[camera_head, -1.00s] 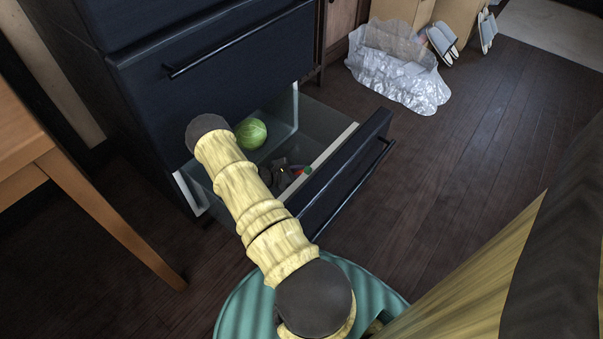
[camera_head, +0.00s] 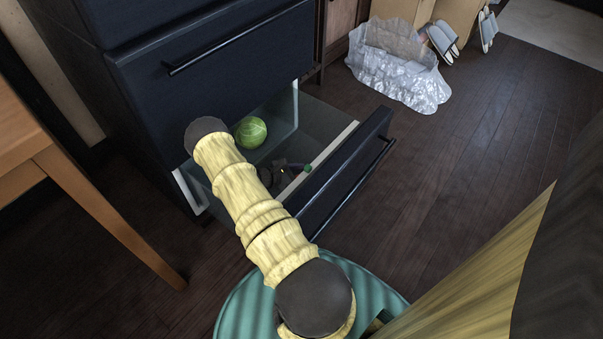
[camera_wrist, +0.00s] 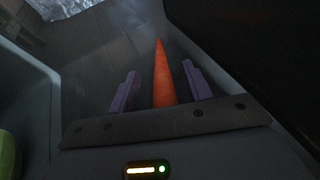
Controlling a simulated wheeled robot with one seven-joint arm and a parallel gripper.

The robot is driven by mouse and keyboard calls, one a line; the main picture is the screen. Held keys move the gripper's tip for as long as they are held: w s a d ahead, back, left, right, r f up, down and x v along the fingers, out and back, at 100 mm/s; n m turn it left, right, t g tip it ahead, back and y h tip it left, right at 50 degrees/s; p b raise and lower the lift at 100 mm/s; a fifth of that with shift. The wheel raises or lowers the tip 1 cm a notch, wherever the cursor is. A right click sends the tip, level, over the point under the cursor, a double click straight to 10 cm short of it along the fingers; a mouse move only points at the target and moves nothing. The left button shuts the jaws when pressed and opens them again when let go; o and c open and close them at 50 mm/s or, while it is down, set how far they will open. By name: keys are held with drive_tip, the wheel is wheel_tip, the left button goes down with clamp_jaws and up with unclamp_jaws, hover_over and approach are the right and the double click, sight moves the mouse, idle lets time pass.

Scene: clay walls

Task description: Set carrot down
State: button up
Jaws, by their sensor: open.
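The carrot (camera_wrist: 164,85) is orange and tapers to a tip pointing up in the wrist view. It lies between the two purple fingers of my gripper (camera_wrist: 160,72). The fingers are open, with a gap visible on either side of the carrot. Its thick end is hidden behind the gripper body. My gripper is down inside the open drawer (camera_head: 340,145); in the head view it is dark and partly hidden by my arm. A small green spot shows beside it there, and I cannot tell what it belongs to. Whether the carrot touches the drawer floor is unclear.
A green cabbage (camera_head: 251,132) lies at the back of the drawer; its edge shows in the wrist view (camera_wrist: 8,155). The dark cabinet (camera_head: 220,75) rises behind. A wooden table (camera_head: 90,200) stands left.

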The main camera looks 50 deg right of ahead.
drive_tip(key=shift+r, duration=0.4)
drive_tip(key=p+v, duration=0.1)
drive_tip(key=v, duration=0.1)
drive_tip(key=p+v, duration=0.3)
drive_tip(key=v, duration=0.2)
drive_tip(key=shift+d+r+p, duration=0.1)
drive_tip(key=shift+r+p, duration=0.2)
drive_tip(key=shift+a, duration=0.35)
